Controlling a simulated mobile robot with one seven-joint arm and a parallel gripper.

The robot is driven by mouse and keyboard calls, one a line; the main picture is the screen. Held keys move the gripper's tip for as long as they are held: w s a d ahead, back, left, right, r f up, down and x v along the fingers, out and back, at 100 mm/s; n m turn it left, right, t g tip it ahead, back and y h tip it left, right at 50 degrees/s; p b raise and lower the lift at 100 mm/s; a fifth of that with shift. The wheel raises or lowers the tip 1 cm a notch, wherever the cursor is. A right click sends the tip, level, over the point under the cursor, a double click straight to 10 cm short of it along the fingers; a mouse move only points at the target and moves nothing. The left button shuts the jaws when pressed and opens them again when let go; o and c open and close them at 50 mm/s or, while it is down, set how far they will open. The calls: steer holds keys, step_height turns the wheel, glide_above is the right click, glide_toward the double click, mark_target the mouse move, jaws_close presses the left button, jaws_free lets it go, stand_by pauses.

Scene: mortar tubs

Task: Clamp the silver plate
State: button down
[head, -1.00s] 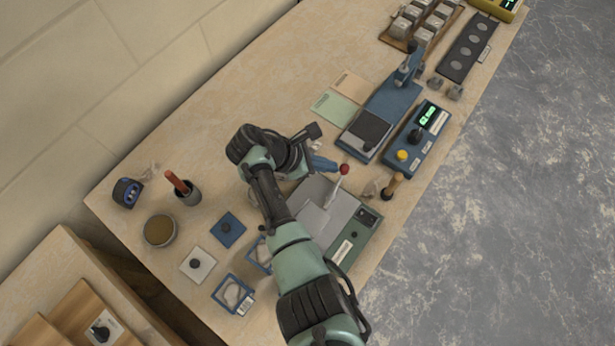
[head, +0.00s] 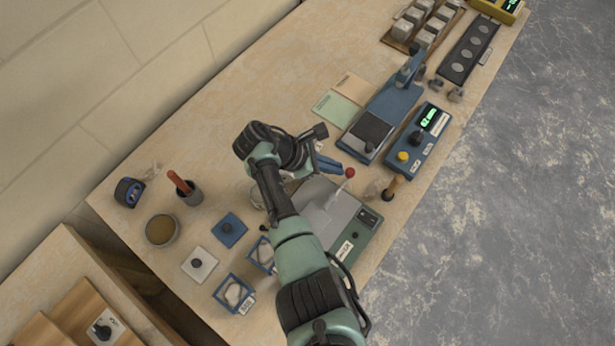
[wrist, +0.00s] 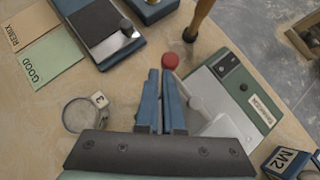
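The silver plate (head: 322,205) is the flat grey top of a green device (head: 357,240); part of it is hidden by my arm. It also shows in the wrist view (wrist: 222,127). A lever with a red knob (head: 349,172) stands at the plate's far edge. My gripper (head: 330,165) is low beside the lever, to the left of the knob. In the wrist view its blue fingers (wrist: 160,72) are together with nothing seen between them, and the red knob (wrist: 170,61) is just beyond the tips. I cannot tell whether they touch it.
A blue device with a dark pad (head: 370,132) and a control box (head: 420,138) stand beyond. A wooden handle (head: 393,186) is right of the lever. A round tub (wrist: 80,115) is left of the fingers. Blue frames (head: 234,293) and knobbed square plates (head: 199,264) lie left.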

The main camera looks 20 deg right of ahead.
steer(key=v, duration=1.3)
steer(key=shift+b, duration=0.45)
steer(key=w+a+r+m+t+y, duration=0.4)
steer(key=w+r+t, duration=0.3)
steer(key=w+r, duration=0.35)
steer(key=w+a+r+m+t+y, duration=0.15)
steer(key=r+t, duration=0.25)
steer(key=r, duration=0.4)
steer(key=w+a+r+m+t, duration=0.2)
steer(key=w+r+t, duration=0.1)
steer(key=r, duration=0.5)
steer(key=s+a+r+m+t+y, duration=0.1)
steer(key=s+r+m+t, duration=0.2)
steer(key=r, duration=0.8)
steer(key=s+r+m+t+y, duration=0.15)
steer(key=s+r+t, duration=0.35)
steer(key=r, duration=0.5)
steer(key=s+r+m+t, duration=0.4)
steer(key=s+r+t, duration=0.2)
steer(key=s+r, duration=0.6)
steer(key=shift+s+d+r+t+y, duration=0.2)
steer(key=shift+d+r+t+y, duration=0.15)
steer(key=shift+r, duration=0.4)
